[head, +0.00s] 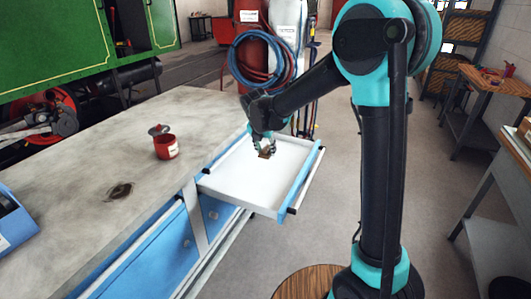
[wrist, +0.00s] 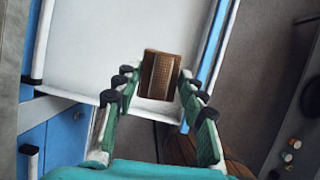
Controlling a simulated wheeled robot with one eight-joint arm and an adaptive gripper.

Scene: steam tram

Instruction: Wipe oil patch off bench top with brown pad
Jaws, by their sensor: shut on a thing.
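The brown pad (head: 264,154) is at the white floor of the open drawer; the wrist view shows the brown pad (wrist: 160,75) between my fingers. My gripper (head: 265,147) is shut on it, pointing down into the drawer. In the wrist view, my gripper (wrist: 157,82) has its green fingers on both sides of the pad. Whether the pad still touches the drawer floor, I cannot tell. The dark oil patch (head: 119,191) lies on the grey bench top (head: 70,150), left of the drawer and apart from my gripper.
The open drawer (head: 245,188) juts out from the blue bench front. A blue box (head: 12,222) sits at the left edge. Gas cylinders with hoses (head: 255,55) stand behind the drawer.

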